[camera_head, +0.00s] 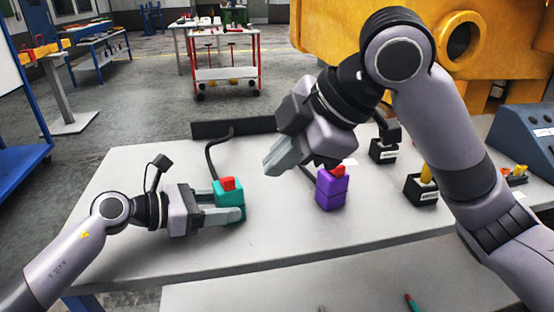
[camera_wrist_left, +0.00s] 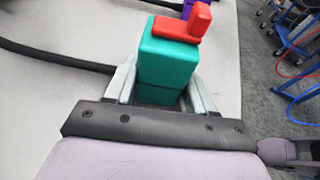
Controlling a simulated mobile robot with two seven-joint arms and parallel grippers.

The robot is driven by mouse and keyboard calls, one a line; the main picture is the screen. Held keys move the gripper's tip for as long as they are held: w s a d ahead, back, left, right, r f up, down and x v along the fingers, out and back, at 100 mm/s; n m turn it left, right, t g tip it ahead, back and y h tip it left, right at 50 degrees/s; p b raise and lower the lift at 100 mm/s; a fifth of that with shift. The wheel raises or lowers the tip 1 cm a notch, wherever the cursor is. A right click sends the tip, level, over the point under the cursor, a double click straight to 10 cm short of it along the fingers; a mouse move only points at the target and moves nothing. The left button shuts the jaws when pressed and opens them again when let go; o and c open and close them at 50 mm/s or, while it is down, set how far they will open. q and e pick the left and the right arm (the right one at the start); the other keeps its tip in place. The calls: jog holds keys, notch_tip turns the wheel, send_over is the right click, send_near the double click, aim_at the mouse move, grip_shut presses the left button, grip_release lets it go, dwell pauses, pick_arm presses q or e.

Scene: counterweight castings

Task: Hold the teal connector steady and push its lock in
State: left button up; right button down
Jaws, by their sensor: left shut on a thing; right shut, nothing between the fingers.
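The teal connector (camera_head: 231,189) stands on the table with a cable running from its back. It also shows in the left wrist view (camera_wrist_left: 166,62). Its red lock (camera_head: 228,183) sits on top and sticks out past the connector's edge in the left wrist view (camera_wrist_left: 182,27). My left gripper (camera_head: 228,206) is shut on the teal connector, one finger on each side. My right gripper (camera_head: 277,161) is shut and empty, raised above the table to the right of the teal connector and apart from it.
A purple connector (camera_head: 331,190) with a red lock stands right of the teal one, below my right wrist. Black holders (camera_head: 421,190) and a blue-grey console (camera_head: 525,135) are farther right. A dark bar (camera_head: 235,127) lies along the back edge. The table front is clear.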

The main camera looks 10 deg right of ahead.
pick_arm(q)
jog(key=o, duration=0.9)
